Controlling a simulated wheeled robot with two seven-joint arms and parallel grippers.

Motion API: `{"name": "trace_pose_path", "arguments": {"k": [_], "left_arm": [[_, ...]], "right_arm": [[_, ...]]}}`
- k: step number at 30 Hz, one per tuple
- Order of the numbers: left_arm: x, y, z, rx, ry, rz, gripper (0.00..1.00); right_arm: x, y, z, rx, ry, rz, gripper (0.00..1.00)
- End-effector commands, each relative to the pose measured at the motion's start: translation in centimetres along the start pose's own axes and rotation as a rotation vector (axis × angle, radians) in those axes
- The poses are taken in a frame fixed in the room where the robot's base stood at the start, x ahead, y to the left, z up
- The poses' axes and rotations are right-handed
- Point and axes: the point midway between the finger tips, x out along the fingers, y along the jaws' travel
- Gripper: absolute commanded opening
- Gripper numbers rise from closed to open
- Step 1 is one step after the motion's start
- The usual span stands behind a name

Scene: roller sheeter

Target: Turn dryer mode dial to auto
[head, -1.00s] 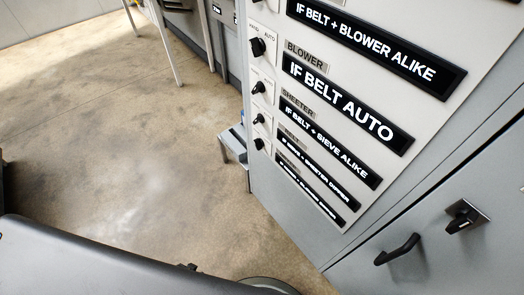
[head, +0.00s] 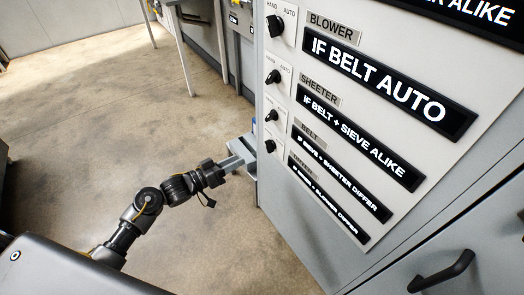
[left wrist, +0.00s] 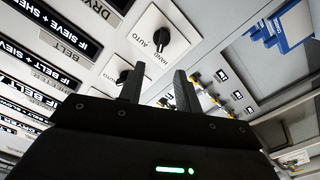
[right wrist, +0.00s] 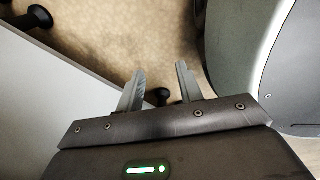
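The grey control cabinet carries a column of black mode dials in the head view. The lowest dial (head: 270,146), beside a label that is hard to read, appears to be the dryer dial. In the left wrist view the dial nearest the "DRY..." label (left wrist: 160,38) has HAND and AUTO marks; its setting is unclear. My left gripper (head: 240,163) is left of and a little below the lowest dial in the head view. In the left wrist view its fingers (left wrist: 160,88) are apart, empty and short of the dials. My right gripper (right wrist: 160,85) is open and empty over the floor.
Blower (head: 276,26), sheeter (head: 273,77) and belt (head: 271,115) dials sit above, with black lettered plates to their right. A black cabinet handle (head: 441,272) juts out at lower right. A small grey stand (head: 236,148) is behind my left gripper. Open floor (head: 110,120) lies left.

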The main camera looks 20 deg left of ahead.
Motion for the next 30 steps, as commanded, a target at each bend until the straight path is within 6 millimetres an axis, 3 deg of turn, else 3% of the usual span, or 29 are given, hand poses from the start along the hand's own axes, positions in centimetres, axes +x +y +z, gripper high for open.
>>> {"name": "trace_pose_path", "arguments": {"k": [8, 21, 30], "left_arm": [[2.0, 0.0, -0.1, -0.002, 0.002, 0.001, 0.34], [9.5, -0.1, 0.0, -0.002, 0.002, -0.003, 0.34], [10.8, -0.1, 0.0, 0.0, 0.001, -0.004, 0.34]], "right_arm": [[-0.1, -0.7, 0.2, 0.002, -0.004, -0.009, 0.36], [-0.2, -1.1, 0.0, 0.003, -0.001, -0.014, 0.36], [-0.2, -0.7, -0.4, 0.002, 0.003, -0.01, 0.36]]}}
